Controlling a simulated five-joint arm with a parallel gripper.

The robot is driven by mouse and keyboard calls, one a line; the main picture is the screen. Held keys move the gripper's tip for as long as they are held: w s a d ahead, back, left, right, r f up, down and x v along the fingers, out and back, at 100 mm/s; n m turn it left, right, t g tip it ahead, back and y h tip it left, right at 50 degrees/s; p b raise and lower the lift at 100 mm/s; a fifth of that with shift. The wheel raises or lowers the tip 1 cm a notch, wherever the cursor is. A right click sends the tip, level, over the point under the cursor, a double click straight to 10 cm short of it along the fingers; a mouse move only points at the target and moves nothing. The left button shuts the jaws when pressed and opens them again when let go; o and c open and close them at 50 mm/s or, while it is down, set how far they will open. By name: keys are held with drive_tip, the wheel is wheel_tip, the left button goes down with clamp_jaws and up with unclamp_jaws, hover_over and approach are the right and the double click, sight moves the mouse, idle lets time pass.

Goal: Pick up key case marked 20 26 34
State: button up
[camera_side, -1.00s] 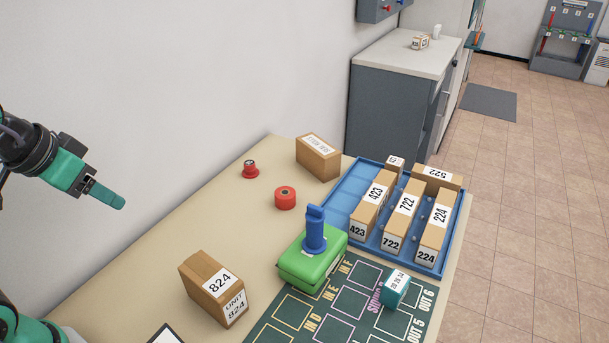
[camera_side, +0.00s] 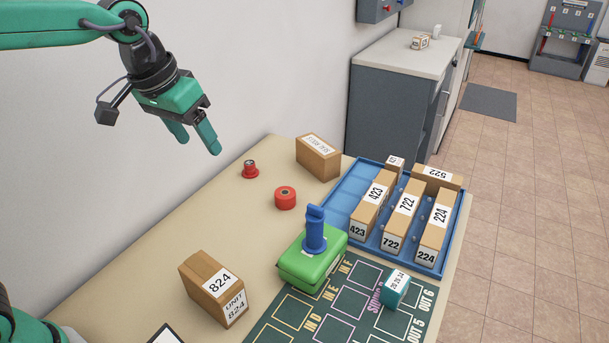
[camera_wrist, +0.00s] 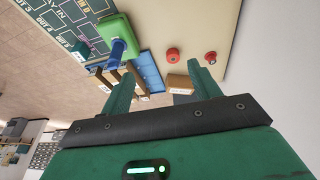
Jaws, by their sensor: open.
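The key case marked 20 26 34 (camera_side: 396,287) is a small teal box with a white label on top. It sits on the dark green marked mat (camera_side: 345,302), near the OUT 6 lettering, right of the green block with the blue handle. In the wrist view a small teal box (camera_wrist: 80,50) shows on the mat at upper left; its label cannot be read there. My gripper (camera_side: 197,145) is open and empty, high above the table's back left, far from the key case. Its two fingers also show in the wrist view (camera_wrist: 162,82).
A green block with a blue handle (camera_side: 312,262) stands between my gripper and the key case. A blue tray (camera_side: 343,191) holds several labelled boxes. Box 824 (camera_side: 213,288), a brown box (camera_side: 318,157) and two red items (camera_side: 285,198) stand on the table (camera_side: 215,225).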

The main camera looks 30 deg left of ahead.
drive_tip(key=w+d+f+g, duration=0.1)
drive_tip(key=w+d+f, duration=0.1)
drive_tip(key=w+d, duration=0.6)
drive_tip(key=m+g+y, duration=0.1)
drive_tip(key=g, duration=0.2)
hover_over(397, 282)
drive_tip(key=f, duration=1.8)
drive_tip(key=shift+w+a+f, duration=0.2)
drive_tip(key=shift+a+f, duration=0.15)
drive_tip(key=shift+s+d+f, duration=0.1)
drive_tip(key=shift+d+f, duration=0.15)
drive_tip(key=shift+f, duration=0.1)
drive_tip(key=shift+s+f, duration=0.1)
drive_tip(key=shift+f, duration=3.7)
